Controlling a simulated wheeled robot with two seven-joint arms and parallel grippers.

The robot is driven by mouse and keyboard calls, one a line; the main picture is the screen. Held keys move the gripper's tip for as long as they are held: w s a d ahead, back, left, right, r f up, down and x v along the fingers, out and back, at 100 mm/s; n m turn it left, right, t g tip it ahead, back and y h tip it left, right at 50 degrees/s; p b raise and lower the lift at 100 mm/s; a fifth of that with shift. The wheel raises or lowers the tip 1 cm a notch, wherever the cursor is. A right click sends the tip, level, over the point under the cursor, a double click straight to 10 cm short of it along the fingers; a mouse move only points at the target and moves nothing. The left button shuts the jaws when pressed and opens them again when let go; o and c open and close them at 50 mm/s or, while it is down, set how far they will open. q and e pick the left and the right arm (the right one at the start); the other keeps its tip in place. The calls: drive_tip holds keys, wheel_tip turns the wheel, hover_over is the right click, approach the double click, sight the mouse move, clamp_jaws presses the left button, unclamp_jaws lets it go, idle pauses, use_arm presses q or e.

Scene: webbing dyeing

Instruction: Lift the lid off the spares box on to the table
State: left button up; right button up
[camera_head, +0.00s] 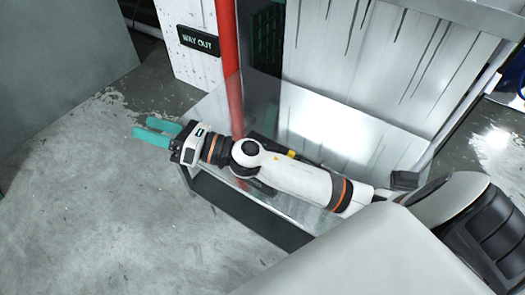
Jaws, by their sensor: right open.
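My right gripper (143,127), with two teal fingers, is open and empty. It hangs out past the left edge of the table (212,107), above the concrete floor. My right arm reaches across the table from the right and hides part of its top. A dark object with a small yellow piece (291,153) shows partly behind the arm. I cannot tell whether it is the spares box or its lid. A small dark grey block (405,180) is at the table's right end. My left gripper is not in view.
A red post (229,65) rises at the table's back left. A white panel with a dark WAY OUT sign (198,41) stands behind it. A streaked white panel (390,60) backs the table. The concrete floor (90,210) at left is clear.

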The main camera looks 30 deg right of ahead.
drive_tip(key=a+f+n+g+y, duration=0.2)
drive_tip(key=n+g, duration=0.4)
drive_tip(key=n, duration=0.3)
drive_tip(key=n+g+h+b, duration=0.1)
drive_tip(key=n+g+h, duration=0.8)
drive_tip(key=n+h, duration=0.9)
hover_over(263, 146)
drive_tip(key=shift+n+y, duration=0.3)
drive_tip(key=shift+y, duration=0.1)
drive_tip(key=f, duration=1.5)
drive_tip(key=shift+s+a+f, duration=0.1)
drive_tip(key=shift+a+f, duration=0.15)
drive_tip(key=shift+a, duration=0.05)
drive_tip(key=shift+d+f+b, duration=0.15)
drive_tip(key=shift+f+b, duration=0.2)
drive_tip(key=shift+f, duration=1.25)
drive_tip(key=shift+d+f+b, duration=0.1)
drive_tip(key=shift+f+b, duration=0.2)
drive_tip(key=shift+f, duration=1.25)
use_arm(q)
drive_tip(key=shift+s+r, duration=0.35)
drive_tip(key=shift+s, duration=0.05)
use_arm(e)
drive_tip(key=shift+r, duration=0.1)
clamp_jaws()
